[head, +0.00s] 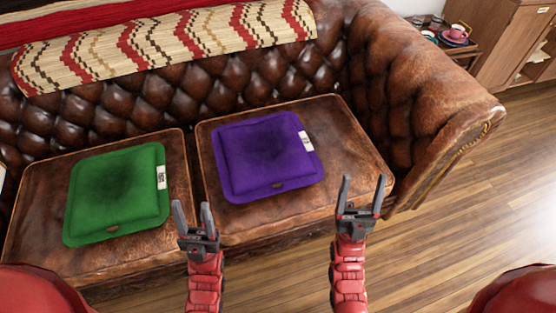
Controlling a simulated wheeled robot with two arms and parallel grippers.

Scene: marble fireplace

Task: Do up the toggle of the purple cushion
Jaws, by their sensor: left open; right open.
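The purple cushion (262,155) lies flat on the right seat of the brown leather sofa. A small brown toggle (278,186) shows at its front edge; whether it is fastened is too small to tell. A white label (306,141) is on its right edge. My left gripper (192,218) is open and empty, left of and in front of the purple cushion, near the gap between the seats. My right gripper (361,192) is open and empty, right of and in front of the cushion, near the seat's front right corner. Neither gripper appears to touch the cushion.
A green cushion (117,192) with a similar brown toggle (113,228) lies on the left seat. The tufted sofa back (160,95) rises behind, with a patterned blanket (165,45) over it. The sofa arm (425,95) bounds the right. Wooden floor (450,240) is clear in front.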

